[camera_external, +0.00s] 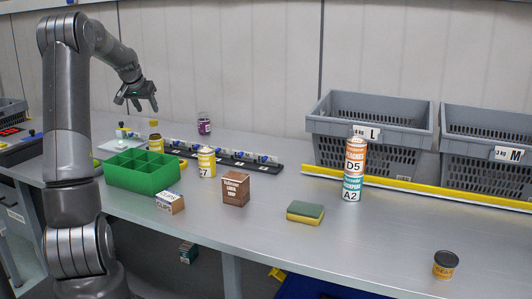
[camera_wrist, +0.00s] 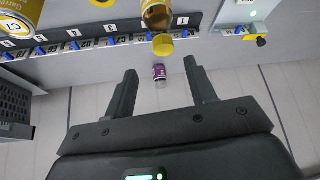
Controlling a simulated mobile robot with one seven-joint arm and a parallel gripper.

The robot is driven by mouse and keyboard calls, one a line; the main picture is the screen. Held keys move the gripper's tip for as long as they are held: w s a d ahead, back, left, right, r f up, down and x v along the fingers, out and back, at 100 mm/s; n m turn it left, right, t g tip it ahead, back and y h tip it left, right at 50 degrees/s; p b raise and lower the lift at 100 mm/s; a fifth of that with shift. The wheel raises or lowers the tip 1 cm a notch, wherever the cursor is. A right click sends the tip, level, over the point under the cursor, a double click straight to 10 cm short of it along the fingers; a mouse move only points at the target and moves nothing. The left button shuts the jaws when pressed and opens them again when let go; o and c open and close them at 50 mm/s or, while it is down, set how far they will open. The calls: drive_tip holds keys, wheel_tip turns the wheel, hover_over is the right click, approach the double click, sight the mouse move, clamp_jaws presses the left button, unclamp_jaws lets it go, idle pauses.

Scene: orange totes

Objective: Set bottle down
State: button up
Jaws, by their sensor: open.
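My gripper (camera_external: 142,104) is raised above the left part of the bench, open and empty. In the wrist view its two fingers (camera_wrist: 160,68) are spread apart. A brown bottle with a yellow cap (camera_external: 155,143) stands on the bench below the gripper, beside the green bin. In the wrist view the same bottle (camera_wrist: 157,16) is at the top edge, apart from the fingers. A small purple-labelled jar (camera_external: 204,126) stands farther back; in the wrist view it (camera_wrist: 160,74) appears between the fingers but beyond them. Which one the task means I cannot tell.
A green divided bin (camera_external: 144,186), yellow can (camera_external: 206,165), brown box (camera_external: 236,191), small carton (camera_external: 170,203), sponge (camera_external: 305,215) and orange-white can (camera_external: 354,168) stand on the bench. A numbered dark rail (camera_external: 238,162) runs behind. Grey crates (camera_external: 372,116) stand right. The front right has free room.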

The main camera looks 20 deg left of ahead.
drive_tip(key=s+d+r+m, duration=0.1)
drive_tip(key=s+d+r, duration=0.3)
drive_tip(key=s+d, duration=0.5)
drive_tip(key=s+d+r+m, duration=0.1)
drive_tip(key=s+d+r, duration=0.3)
drive_tip(key=d, duration=0.9)
drive_tip(key=s+d+f, duration=0.2)
drive_tip(key=s+d, duration=0.1)
drive_tip(key=s, duration=0.4)
drive_tip(key=s+d+f+h, duration=0.1)
drive_tip(key=s+d+f, duration=0.1)
drive_tip(key=s+d, duration=0.2)
drive_tip(key=s+d+f, duration=0.2)
drive_tip(key=s+d, duration=0.1)
drive_tip(key=s, duration=0.8)
drive_tip(key=shift+d+m+g+h, duration=0.3)
drive_tip(key=shift+d+m, duration=0.05)
drive_tip(key=shift+m, duration=0.05)
